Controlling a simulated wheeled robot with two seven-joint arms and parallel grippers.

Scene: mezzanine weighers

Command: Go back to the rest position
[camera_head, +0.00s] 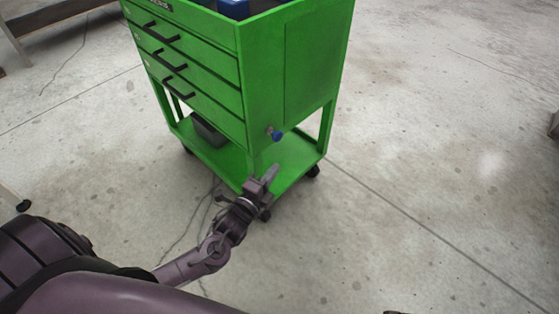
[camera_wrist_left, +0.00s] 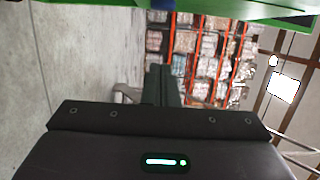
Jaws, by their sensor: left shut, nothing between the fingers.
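My left gripper (camera_head: 269,177) is in the head view, low in front of the green tool cart's near corner. Its fingers are shut with nothing between them. In the left wrist view the shut fingers (camera_wrist_left: 161,85) point away from the dark gripper body. My left arm comes in from the lower left and reaches up to the gripper. I cannot tell whether the gripper touches the cart. My right gripper is not in view.
The green cart (camera_head: 262,75) has drawers, a lower shelf holding a dark bin (camera_head: 208,130), and castors. A thin cable lies on the floor. Stocked shelving (camera_wrist_left: 205,50) stands far off.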

